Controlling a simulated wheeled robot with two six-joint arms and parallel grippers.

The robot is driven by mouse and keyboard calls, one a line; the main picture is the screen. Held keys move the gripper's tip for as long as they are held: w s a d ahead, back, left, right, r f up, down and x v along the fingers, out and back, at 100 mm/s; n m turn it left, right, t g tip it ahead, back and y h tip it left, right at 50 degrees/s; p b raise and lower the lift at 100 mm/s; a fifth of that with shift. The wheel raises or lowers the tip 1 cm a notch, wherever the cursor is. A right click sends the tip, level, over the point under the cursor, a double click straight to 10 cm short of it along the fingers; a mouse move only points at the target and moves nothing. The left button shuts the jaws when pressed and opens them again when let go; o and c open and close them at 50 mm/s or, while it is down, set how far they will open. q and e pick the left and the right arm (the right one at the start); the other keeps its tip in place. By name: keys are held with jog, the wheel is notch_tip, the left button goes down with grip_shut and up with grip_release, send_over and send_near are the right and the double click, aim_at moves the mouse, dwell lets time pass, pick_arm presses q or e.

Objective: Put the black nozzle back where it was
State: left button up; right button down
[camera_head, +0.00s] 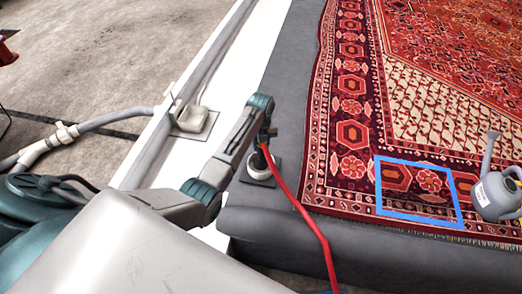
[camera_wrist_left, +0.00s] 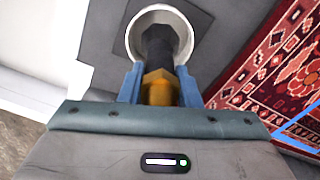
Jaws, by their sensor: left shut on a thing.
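My left gripper (camera_head: 267,134) is shut on the black nozzle (camera_wrist_left: 158,45). In the left wrist view its two blue fingers lie on either side of the nozzle's brass-coloured collar (camera_wrist_left: 160,90). The nozzle points down at a round white holder (camera_head: 258,165) on a dark square plate (camera_head: 246,174). In the left wrist view the holder's rim (camera_wrist_left: 140,20) surrounds the nozzle's tip. I cannot tell how far the tip is inside it. A red hose (camera_head: 308,222) runs from the nozzle toward the front. My right gripper is not in view.
A patterned red rug (camera_head: 345,120) lies on the grey surface (camera_head: 285,75) to the right. A blue square outline (camera_head: 417,163) and a grey watering can (camera_head: 492,192) are on the rug.

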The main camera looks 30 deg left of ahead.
pick_arm(q)
jog(key=shift+f, duration=1.2)
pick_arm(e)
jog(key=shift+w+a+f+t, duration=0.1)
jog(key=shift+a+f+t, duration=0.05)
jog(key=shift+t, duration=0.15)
pick_arm(q)
jog(key=o, duration=1)
jog(key=shift+f, duration=0.1)
